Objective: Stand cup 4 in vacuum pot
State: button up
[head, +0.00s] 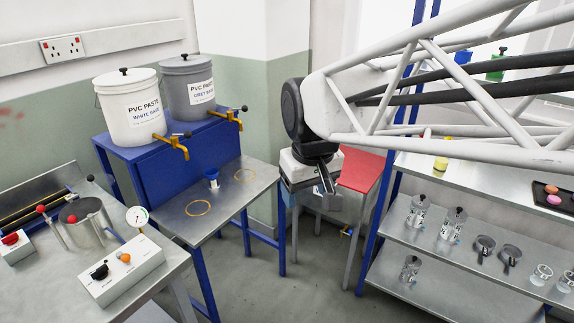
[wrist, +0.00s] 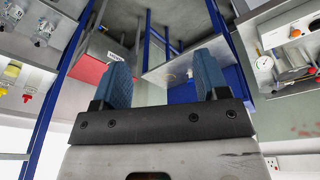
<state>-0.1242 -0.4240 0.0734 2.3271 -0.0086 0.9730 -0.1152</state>
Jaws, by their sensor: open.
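The vacuum pot appears to be the metal pot (head: 92,230) on the left bench in the head view. A flat grey top with a red knob covers it, so its inside is hidden. I cannot read a number 4 on any cup. Several clear labelled vessels (head: 417,212) stand on the right shelves. My gripper (head: 325,184) is in the middle of the head view, away from the pot and the blue cup. In the wrist view its blue fingers (wrist: 160,76) are apart with nothing between them.
A white PVC paste bucket (head: 128,115) and a grey one (head: 190,90) stand on a blue stand with taps. A pressure gauge (head: 138,217) and control box (head: 122,270) sit beside the pot. A red-topped stand (head: 360,170) is close to my gripper. Blue shelf posts stand right.

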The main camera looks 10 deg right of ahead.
jog(key=s+d+f+m, duration=0.1)
jog(key=s+d+f, duration=0.1)
jog(key=s, duration=0.4)
jog(key=s+d+f+m, duration=0.2)
jog(key=s+d+f, duration=0.1)
jog(key=s, duration=0.3)
jog(key=shift+d, duration=0.2)
jog(key=shift+w+f, duration=0.1)
jog(key=shift+c, duration=0.5)
